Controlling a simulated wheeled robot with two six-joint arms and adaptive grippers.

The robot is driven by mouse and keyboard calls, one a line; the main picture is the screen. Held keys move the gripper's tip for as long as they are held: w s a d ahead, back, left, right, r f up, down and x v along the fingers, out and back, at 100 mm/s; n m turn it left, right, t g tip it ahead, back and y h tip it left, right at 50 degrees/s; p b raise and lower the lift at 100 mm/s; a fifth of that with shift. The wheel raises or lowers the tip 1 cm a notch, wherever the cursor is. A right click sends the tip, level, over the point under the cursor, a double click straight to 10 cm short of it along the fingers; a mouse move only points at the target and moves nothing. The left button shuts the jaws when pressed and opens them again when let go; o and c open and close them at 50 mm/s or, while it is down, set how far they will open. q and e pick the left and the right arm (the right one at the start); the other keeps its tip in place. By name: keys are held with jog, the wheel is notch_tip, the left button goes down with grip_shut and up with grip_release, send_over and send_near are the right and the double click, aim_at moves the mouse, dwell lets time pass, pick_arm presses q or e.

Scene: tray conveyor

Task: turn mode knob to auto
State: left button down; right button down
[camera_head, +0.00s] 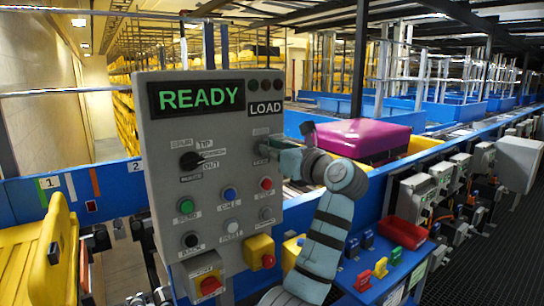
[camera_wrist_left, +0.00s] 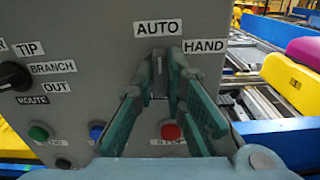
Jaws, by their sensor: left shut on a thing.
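The grey control panel (camera_head: 215,120) stands in front of me with a green READY display (camera_head: 200,96) and a LOAD label. My left gripper (camera_head: 266,148) is at the panel's upper right, shut on the mode knob. In the left wrist view the teal fingers (camera_wrist_left: 159,62) close from both sides on the mode knob (camera_wrist_left: 159,68). Only a narrow upright strip of the knob shows, lined up below the AUTO label (camera_wrist_left: 158,28). The HAND label (camera_wrist_left: 205,46) is to its upper right. The fingers hide the rest of the knob. My right gripper is out of view.
A black route knob (camera_head: 191,160) is left on the panel. Several coloured buttons and a red emergency button (camera_head: 209,285) sit lower. A magenta case (camera_head: 362,138) lies on the conveyor behind. A blue shelf (camera_head: 385,270) with coloured pieces is at lower right.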

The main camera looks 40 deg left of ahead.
pick_arm(q)
jog(key=shift+n, duration=0.4)
jog(key=c, duration=1.6)
grip_release()
jog(key=shift+a, duration=0.1)
jog(key=shift+c, duration=0.2)
jog(key=v, duration=1.2)
